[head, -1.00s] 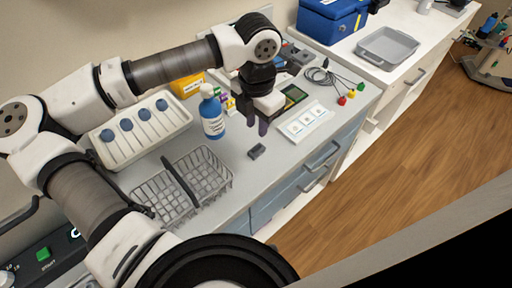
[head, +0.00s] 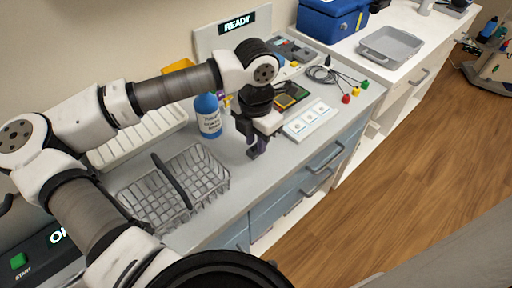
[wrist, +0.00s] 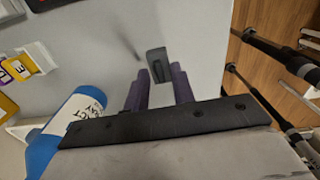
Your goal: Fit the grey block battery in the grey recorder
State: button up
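The grey block battery (wrist: 159,66) lies on the grey worktop; the wrist view shows it as a small dark grey block between and just beyond my fingertips. My gripper (wrist: 158,78) is open, its two purple fingers apart on either side of the block with gaps showing. In the head view my gripper (head: 257,150) points down at the worktop and hides the block. A grey device (head: 294,50) at the back of the worktop may be the grey recorder; my arm partly covers it, and I cannot tell its slot.
A wire basket (head: 205,160) and a blue spray bottle (head: 208,118) stand left of my gripper. A white tray with three pads (head: 308,118) is to the right, cables with coloured ends (head: 346,97) behind it. The worktop's front edge is close.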

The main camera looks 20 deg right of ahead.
aim_at(255, 145)
grip_shut()
notch_tip(255, 145, up, 6)
jog(key=shift+r+p, duration=0.1)
jog(key=shift+p, duration=0.85)
